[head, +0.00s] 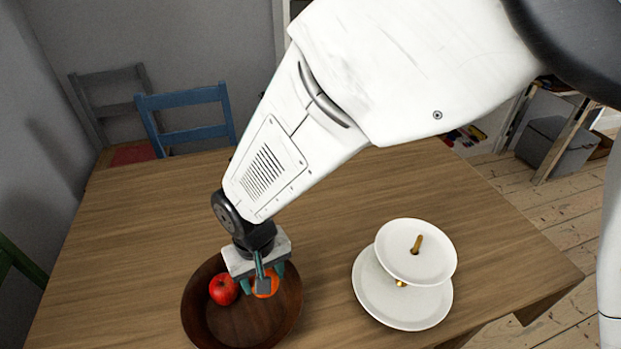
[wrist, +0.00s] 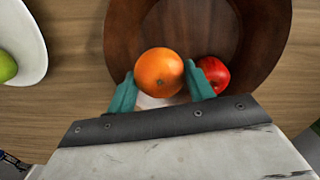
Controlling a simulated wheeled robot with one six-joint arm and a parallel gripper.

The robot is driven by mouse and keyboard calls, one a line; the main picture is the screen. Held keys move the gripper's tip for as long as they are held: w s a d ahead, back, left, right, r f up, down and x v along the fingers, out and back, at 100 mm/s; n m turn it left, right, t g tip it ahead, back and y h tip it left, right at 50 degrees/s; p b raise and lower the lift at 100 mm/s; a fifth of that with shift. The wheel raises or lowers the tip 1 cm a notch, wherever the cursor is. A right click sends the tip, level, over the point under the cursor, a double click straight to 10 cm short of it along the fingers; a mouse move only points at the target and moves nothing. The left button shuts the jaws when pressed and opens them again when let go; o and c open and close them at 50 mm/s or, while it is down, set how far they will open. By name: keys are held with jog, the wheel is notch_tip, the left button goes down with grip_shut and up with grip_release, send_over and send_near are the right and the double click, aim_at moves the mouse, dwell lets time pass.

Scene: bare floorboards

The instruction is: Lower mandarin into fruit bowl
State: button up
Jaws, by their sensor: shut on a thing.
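The mandarin (wrist: 159,72) is orange and round, and sits between the two green fingers of my gripper (wrist: 160,85) in the wrist view. My gripper (head: 264,281) is shut on it; in the head view the mandarin (head: 267,285) is partly hidden by a finger. The fruit bowl (head: 240,332) is dark brown wood and stands on the table. The mandarin is over the bowl's inside; I cannot tell whether it touches the bottom. In the wrist view the bowl (wrist: 122,40) surrounds the upper side of the mandarin.
A red apple (head: 223,289) lies in the bowl, left of my gripper in the head view. A white two-tier stand (head: 405,300) is to the right on the wooden table (head: 340,215). A green fruit (wrist: 6,66) lies on a white plate (wrist: 30,45) in the wrist view.

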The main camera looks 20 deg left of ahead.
aim_at(268, 299)
jog(key=shift+f, duration=2.75)
dwell(1.2)
jog(key=o, duration=1.1)
